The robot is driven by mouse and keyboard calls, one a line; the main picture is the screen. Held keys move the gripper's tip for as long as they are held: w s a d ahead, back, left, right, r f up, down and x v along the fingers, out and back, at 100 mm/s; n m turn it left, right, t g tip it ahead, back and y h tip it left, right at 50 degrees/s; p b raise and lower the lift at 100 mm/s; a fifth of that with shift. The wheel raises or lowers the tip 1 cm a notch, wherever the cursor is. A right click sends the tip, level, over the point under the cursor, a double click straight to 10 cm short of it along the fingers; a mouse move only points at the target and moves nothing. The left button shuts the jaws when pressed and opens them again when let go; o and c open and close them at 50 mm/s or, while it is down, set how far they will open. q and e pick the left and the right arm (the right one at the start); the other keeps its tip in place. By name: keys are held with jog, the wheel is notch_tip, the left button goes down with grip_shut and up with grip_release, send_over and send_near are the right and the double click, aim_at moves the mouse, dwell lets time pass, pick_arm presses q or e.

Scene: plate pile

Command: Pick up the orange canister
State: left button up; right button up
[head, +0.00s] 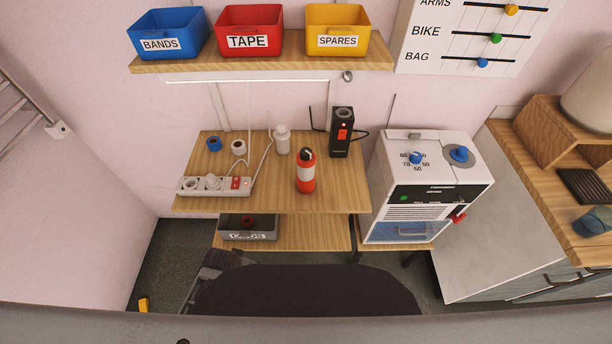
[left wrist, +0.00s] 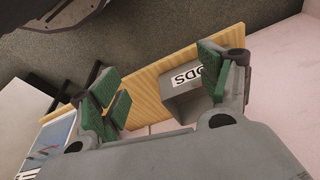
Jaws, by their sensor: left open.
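The orange canister (head: 306,183) stands upright on the wooden desk top (head: 270,198), near its front right. It has a white band and a black top. It does not show in the left wrist view. My left gripper (left wrist: 166,84) is open and empty, its green-padded fingers apart in front of the lower shelf and a grey box (left wrist: 185,101). In the head view, grey parts of my left arm show low, in front of and below the desk; its fingertips are unclear there. My right gripper is in neither view.
A black device (head: 342,135), white bottle (head: 282,140), tape rolls and a power strip (head: 213,186) share the desk. A white machine (head: 420,185) stands to the right. A wall shelf (head: 260,52) with bins (head: 248,30) hangs above.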

pick_arm(q)
jog(key=w+d+r+t, duration=0.1)
jog(key=w+r, duration=0.1)
jog(key=r, duration=0.5)
jog(key=w+d+r+t, duration=0.1)
jog(key=w+r+t, duration=0.15)
jog(key=r, duration=0.55)
jog(key=m+t+h, duration=0.6)
jog(key=t+h, duration=0.1)
jog(key=h, duration=0.5)
send_near(299, 175)
jog(key=shift+s+a, duration=0.2)
jog(key=shift+a, duration=0.05)
jog(key=shift+x, duration=0.95)
jog(key=shift+p+x, duration=0.35)
jog(key=shift+x, duration=2.9)
jog(key=shift+d, duration=0.1)
